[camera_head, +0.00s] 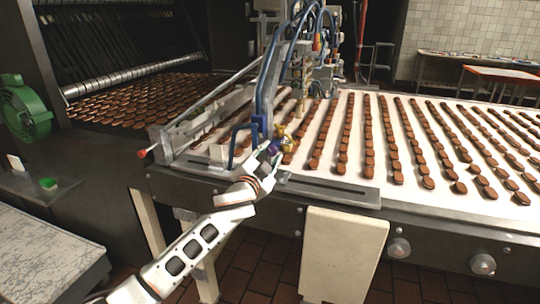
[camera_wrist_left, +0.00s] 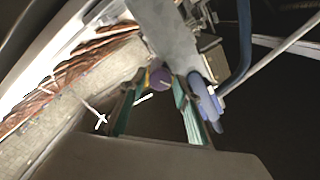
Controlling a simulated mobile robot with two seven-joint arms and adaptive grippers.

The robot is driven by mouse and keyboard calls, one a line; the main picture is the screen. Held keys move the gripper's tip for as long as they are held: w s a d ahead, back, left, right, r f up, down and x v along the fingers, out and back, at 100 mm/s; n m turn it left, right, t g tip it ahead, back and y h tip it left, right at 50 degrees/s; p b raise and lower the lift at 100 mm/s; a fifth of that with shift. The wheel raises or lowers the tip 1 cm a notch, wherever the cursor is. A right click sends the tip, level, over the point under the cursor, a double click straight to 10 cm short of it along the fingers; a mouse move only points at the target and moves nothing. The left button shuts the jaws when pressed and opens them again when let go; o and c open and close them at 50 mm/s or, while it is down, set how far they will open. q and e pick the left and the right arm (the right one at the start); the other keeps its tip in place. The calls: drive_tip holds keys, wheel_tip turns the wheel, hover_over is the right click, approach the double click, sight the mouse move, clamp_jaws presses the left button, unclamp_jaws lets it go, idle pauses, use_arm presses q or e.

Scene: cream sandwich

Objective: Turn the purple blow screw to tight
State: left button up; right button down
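The purple blow screw (camera_head: 276,146) is a small round knob on the near side of the depositing machine, beside a brass-coloured fitting (camera_head: 284,132). In the left wrist view the purple screw (camera_wrist_left: 160,78) shows between the tips of the two green-edged fingers. My left gripper (camera_head: 268,151) reaches up to it from the front in the head view. The left gripper (camera_wrist_left: 161,86) looks open around the screw in the wrist view; whether the fingertips touch it is hard to tell. My right gripper is in neither view.
A blue bent tube (camera_head: 238,145) stands just left of the gripper, with blue hoses (camera_head: 268,70) above. A white conveyor (camera_head: 435,188) with rows of brown biscuits runs right. A red-tipped lever (camera_head: 142,154) sticks out at left. A metal rail (camera_head: 330,190) lies right of the wrist.

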use_arm(q)
drive_tip(key=c, duration=0.8)
drive_tip(key=shift+c, duration=0.2)
